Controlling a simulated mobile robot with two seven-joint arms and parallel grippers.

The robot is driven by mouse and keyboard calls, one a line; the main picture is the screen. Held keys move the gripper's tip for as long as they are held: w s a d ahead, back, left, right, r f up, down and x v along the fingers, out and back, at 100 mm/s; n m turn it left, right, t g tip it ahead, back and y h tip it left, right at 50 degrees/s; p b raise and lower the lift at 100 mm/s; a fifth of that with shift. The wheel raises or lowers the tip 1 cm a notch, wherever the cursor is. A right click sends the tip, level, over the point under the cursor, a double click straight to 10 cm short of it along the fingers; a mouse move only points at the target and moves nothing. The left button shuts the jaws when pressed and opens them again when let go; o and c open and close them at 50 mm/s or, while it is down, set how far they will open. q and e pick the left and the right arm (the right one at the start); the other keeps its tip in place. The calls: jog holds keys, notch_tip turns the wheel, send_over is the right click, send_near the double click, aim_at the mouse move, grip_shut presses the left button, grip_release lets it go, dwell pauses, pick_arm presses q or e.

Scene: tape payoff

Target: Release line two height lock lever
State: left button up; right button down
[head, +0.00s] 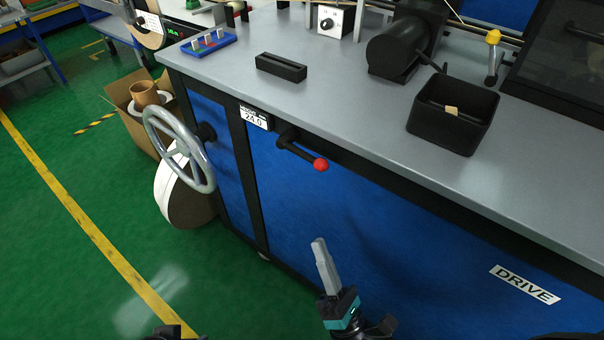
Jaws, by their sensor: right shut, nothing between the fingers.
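A black lever (296,149) with a red ball knob (320,165) sticks out from the front edge of the blue machine cabinet, beside a height readout plate (254,117) that reads about 24.0. The lever points right and slightly down in the picture. My right gripper (320,246) is shut and empty, below the red knob and apart from it, with its grey fingers pointing up.
A grey handwheel (180,148) stands out from the cabinet's left side. The grey worktop (340,100) carries a black bin (453,130) and a black slotted block (281,67). A cardboard box (120,95) and a white roll stand on the green floor at left.

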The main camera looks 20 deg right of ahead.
jog(key=shift+s, duration=0.1)
jog(key=shift+r, duration=0.1)
jog(key=p, duration=0.1)
send_near(302, 155)
jog(key=w+a, duration=0.2)
jog(key=w, duration=0.1)
pick_arm(q)
jog(key=shift+s+f+g+p, duration=0.15)
jog(key=shift+s+f+p, duration=0.1)
jog(key=shift+f, duration=0.7)
jog(key=shift+s+f+g+p, duration=0.15)
jog(key=shift+s+f+p, duration=0.05)
jog(key=shift+f, duration=0.75)
pick_arm(e)
jog(key=shift+w+d+r, duration=0.35)
jog(key=shift+r, duration=0.3)
jog(key=shift+w+d+r, duration=0.35)
jog(key=shift+w+r, duration=0.05)
jog(key=shift+r, duration=0.3)
pick_arm(q)
jog(key=shift+r, duration=0.1)
